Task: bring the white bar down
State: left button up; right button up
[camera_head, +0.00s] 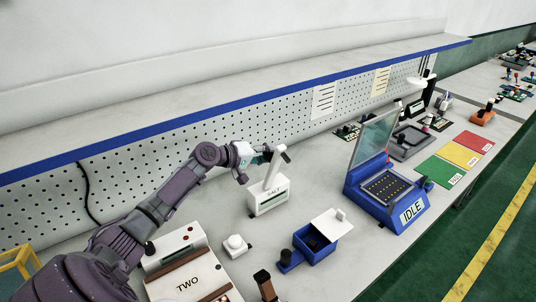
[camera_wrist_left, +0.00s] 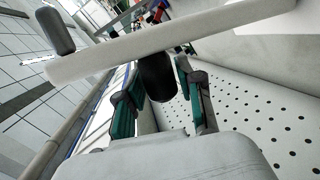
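The white bar (camera_head: 271,171) stands upright, leaning slightly, on a white boxy device (camera_head: 264,203) with lettering and a dark green strip on its front. Dark grips stick out near the bar's upper end. In the left wrist view, the bar (camera_wrist_left: 170,38) crosses the top of the picture. One dark grip (camera_wrist_left: 157,78) lies between my left gripper's fingers, with a gap seen at its sides. My left gripper (camera_head: 262,156) is open at the bar's upper end; contact cannot be told. My right gripper is not in view.
A blue machine marked IDLE (camera_head: 402,212) with a raised clear lid stands to the right. A blue box (camera_head: 318,250) with a white lid and a small white round-topped button (camera_head: 236,246) sit in front. A perforated panel (camera_head: 140,172) and shelf run behind.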

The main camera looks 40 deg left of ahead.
pick_arm(q)
jog(key=c, duration=0.5)
grip_shut()
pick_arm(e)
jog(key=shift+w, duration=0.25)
pick_arm(q)
jog(key=shift+d, duration=0.1)
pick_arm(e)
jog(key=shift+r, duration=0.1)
